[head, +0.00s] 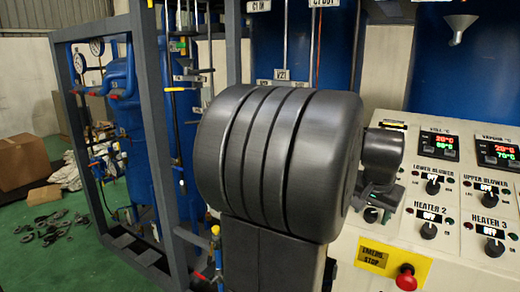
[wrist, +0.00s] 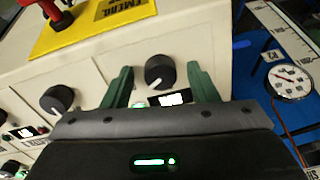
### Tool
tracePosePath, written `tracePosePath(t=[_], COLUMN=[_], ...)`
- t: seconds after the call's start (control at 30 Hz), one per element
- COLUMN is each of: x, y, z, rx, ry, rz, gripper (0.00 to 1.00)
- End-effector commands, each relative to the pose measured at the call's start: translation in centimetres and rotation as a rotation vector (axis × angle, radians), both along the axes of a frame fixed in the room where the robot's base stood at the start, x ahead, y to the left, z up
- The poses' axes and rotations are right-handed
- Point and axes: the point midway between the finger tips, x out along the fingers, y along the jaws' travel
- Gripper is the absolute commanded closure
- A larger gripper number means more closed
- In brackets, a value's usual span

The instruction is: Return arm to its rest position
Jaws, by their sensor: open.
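My gripper (wrist: 159,70) shows in the wrist view with its two green fingers spread apart and nothing held. A black knob (wrist: 160,72) on the control panel appears between the fingertips. A gap shows on each side of it, and I cannot tell how far the tips are from the panel. In the head view my arm fills the middle, with its wrist part in front of the left end of the control panel (head: 440,262). The fingers are not clearly visible there.
A red emergency stop (head: 406,278) sits on a yellow plate low on the panel. Other knobs, such as Heater 2 (head: 428,231), are to the right. A grey frame (head: 82,150) with blue vessels stands left.

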Motion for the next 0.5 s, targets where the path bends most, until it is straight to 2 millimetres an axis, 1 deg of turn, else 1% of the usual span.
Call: tracePosePath(t=[0.03, 0.2, 0.4, 0.5], x=[-0.4, -1.6, -2.9, -3.3], y=[0.2, 0.8, 1.4, 1.6], z=[1.3, 4.5, 7.8, 8.9], rx=[-0.003, -0.003, -0.001, 0.000], ry=[-0.009, -0.009, -0.008, -0.007], rz=[-0.005, -0.007, -0.009, -0.009], gripper=[0.47, 0.47, 0.47, 0.47])
